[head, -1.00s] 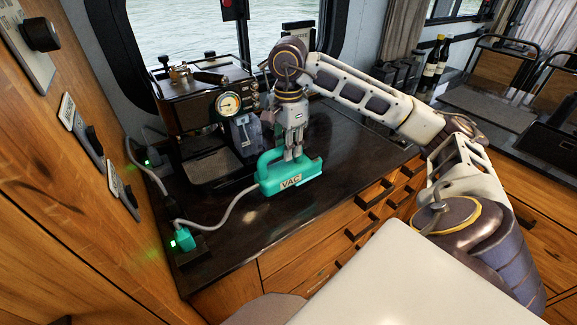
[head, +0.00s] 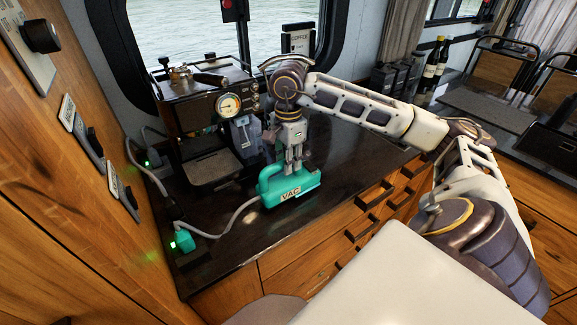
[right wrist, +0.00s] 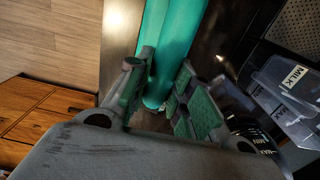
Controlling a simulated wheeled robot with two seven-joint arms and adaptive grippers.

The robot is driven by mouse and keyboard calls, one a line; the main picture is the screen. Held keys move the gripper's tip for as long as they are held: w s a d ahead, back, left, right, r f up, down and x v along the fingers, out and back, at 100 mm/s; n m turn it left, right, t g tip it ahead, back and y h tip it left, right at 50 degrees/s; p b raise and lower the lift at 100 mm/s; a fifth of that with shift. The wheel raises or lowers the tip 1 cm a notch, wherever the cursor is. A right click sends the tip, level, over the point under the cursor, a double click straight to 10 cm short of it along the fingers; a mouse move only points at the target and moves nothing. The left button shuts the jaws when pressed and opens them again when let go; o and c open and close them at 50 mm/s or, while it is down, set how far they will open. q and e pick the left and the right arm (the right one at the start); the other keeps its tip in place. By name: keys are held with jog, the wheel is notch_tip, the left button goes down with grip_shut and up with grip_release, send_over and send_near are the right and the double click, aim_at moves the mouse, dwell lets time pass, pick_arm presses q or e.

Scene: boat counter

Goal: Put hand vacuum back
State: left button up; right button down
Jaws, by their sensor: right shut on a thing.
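The teal hand vacuum (head: 275,192) with a "VAC" label is at the front part of the dark counter (head: 340,165) in the head view. My right gripper (head: 293,168) comes down from above and is shut on its handle. I cannot tell whether the vacuum touches the counter. In the right wrist view the teal body (right wrist: 172,60) shows between the fingers of my right gripper (right wrist: 157,95). A grey cord (head: 232,222) runs from the vacuum to a teal plug (head: 184,241) with a green light at the counter's left. My left gripper is not in view.
A coffee machine (head: 205,105) with a gauge stands behind and left of the vacuum. A wooden wall with switches (head: 85,135) borders the left. Clear bins, one labelled "MILK" (right wrist: 292,76), show in the right wrist view. Counter right of the vacuum is clear.

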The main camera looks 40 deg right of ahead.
jog(key=shift+f, duration=0.9)
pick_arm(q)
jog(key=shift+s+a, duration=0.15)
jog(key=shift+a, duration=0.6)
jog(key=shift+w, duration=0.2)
pick_arm(e)
jog(key=shift+f, duration=0.1)
